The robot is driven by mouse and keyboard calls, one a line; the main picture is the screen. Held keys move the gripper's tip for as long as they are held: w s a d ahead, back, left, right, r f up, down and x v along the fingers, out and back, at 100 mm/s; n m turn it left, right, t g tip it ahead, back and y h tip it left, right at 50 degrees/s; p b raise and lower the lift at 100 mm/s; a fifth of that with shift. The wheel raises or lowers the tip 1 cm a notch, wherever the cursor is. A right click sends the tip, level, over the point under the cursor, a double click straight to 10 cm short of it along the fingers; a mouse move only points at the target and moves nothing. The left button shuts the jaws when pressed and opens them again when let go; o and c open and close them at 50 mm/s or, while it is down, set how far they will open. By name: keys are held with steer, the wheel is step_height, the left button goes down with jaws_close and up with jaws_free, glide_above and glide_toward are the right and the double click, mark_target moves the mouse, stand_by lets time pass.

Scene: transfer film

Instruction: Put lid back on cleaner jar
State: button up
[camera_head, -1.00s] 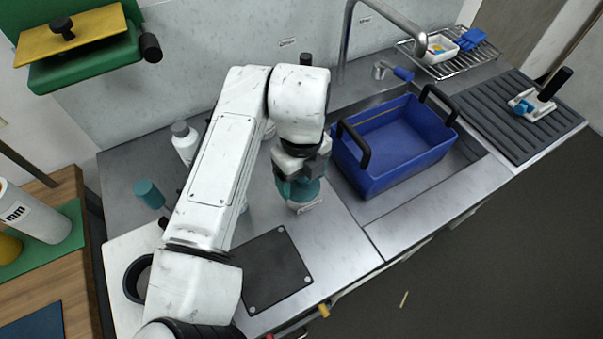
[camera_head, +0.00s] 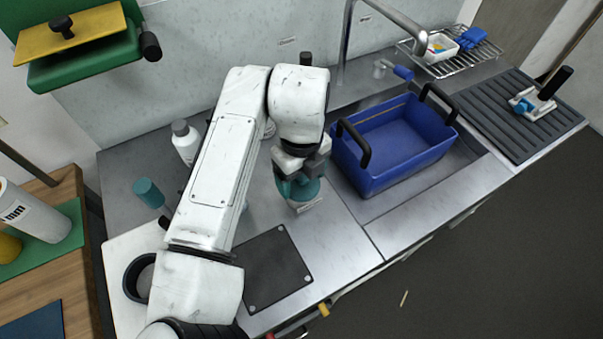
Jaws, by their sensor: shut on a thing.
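My gripper (camera_head: 300,177) points down at the counter, left of the blue tub. It is shut on a teal lid-like piece (camera_head: 306,190), partly covered by the fingers.
A blue tub (camera_head: 395,165) with black handles sits in the sink to the right. A dark square plate (camera_head: 275,272) lies in front. The faucet (camera_head: 385,20) arches behind.

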stand_by(0.4)
steer(key=o, duration=1)
steer(key=shift+c, duration=0.2)
steer(key=shift+r+p, duration=2.55)
steer(key=shift+r, duration=0.95)
jaws_close()
steer(key=shift+f+b, duration=1.2)
steer(key=shift+f, duration=0.7)
